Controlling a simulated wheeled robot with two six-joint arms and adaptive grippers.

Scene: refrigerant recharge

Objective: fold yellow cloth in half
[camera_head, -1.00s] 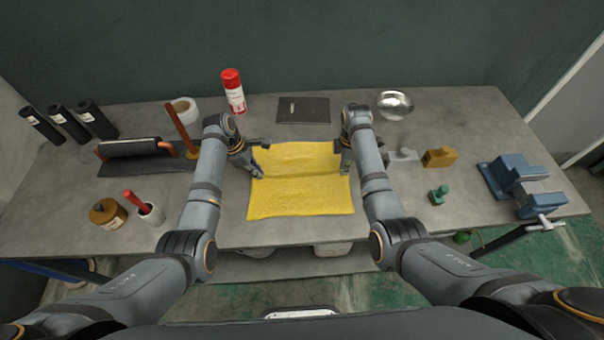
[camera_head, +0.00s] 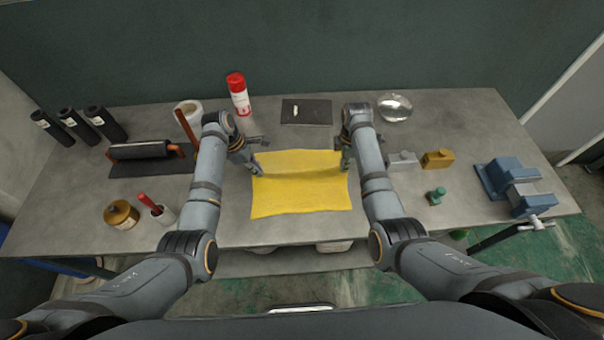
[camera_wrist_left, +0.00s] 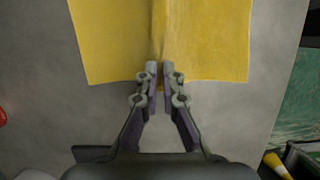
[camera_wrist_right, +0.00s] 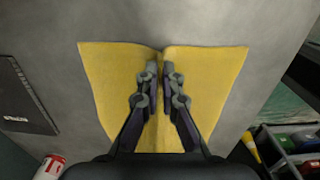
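The yellow cloth (camera_head: 300,197) lies on the grey workbench, with a raised crease running left to right across it. My left gripper (camera_head: 254,166) is at the middle of the cloth's left edge. In the left wrist view its fingertips (camera_wrist_left: 160,72) are close together on the ridge, with a bit of yellow between them. My right gripper (camera_head: 345,165) is at the middle of the right edge. In the right wrist view its fingertips (camera_wrist_right: 160,70) are nearly together, pinching the ridge. The front and back parts of the cloth lie spread on either side of the crease.
A blue vise (camera_head: 515,186), a green part (camera_head: 436,196) and a brass block (camera_head: 437,159) are to the right. A brass container (camera_head: 121,214) is left. Bench around the cloth is clear.

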